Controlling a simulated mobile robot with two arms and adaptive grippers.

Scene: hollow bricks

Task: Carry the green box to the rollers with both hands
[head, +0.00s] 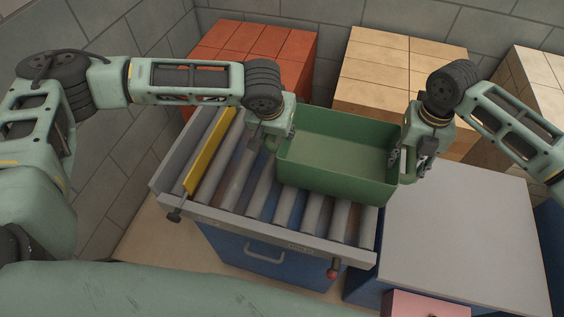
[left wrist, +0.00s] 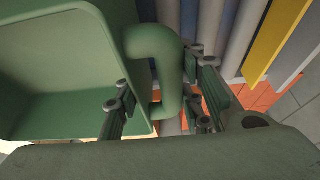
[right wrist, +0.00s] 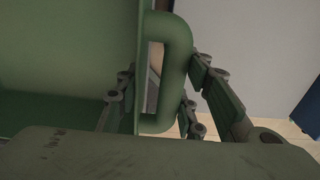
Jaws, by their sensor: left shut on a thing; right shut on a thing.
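The green box (head: 335,178) is empty, open at the top and about level. In the head view it overlaps the right part of the grey rollers (head: 232,185); I cannot tell whether its base touches them. My left gripper (head: 284,138) is shut on the handle at its left end, and this handle (left wrist: 170,60) stands between the fingers in the left wrist view. My right gripper (head: 402,163) is shut on the handle at its right end, which also shows in the right wrist view (right wrist: 182,62). The box hides the rollers beneath it.
A yellow bar (head: 208,152) runs along the left side of the rollers. A grey tabletop (head: 465,235) lies to the right. Red bricks (head: 250,50) and tan bricks (head: 385,80) are stacked behind. A pink object (head: 425,303) is at the front.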

